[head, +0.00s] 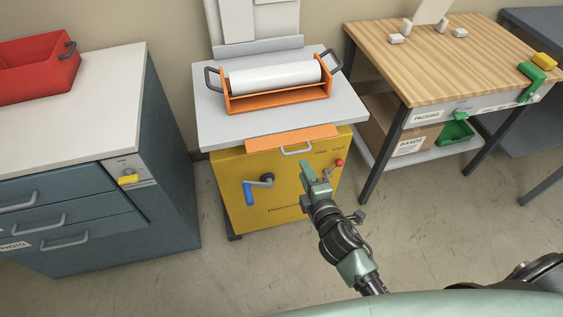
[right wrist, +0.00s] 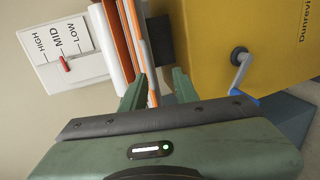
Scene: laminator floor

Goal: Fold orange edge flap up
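The orange edge flap (head: 292,137) hangs along the front edge of the grey top of the yellow laminator cart (head: 255,190), tilted downward. A pale bar handle (head: 297,151) sits at its lower edge. My right gripper (head: 308,172) is in front of the cart's yellow face, just below and right of that handle. In the right wrist view its two fingers (right wrist: 157,88) are apart, with the orange and grey edge strips (right wrist: 147,55) showing beyond and between them. I cannot tell any contact. My left gripper is not in view.
A white roll in an orange cradle (head: 275,98) stands on the cart top (head: 345,105). A blue-handled crank (head: 250,192) and a red knob (head: 339,162) stick out of the cart front. A drawer cabinet (head: 165,150) is left, a wooden packing table (head: 450,60) right.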

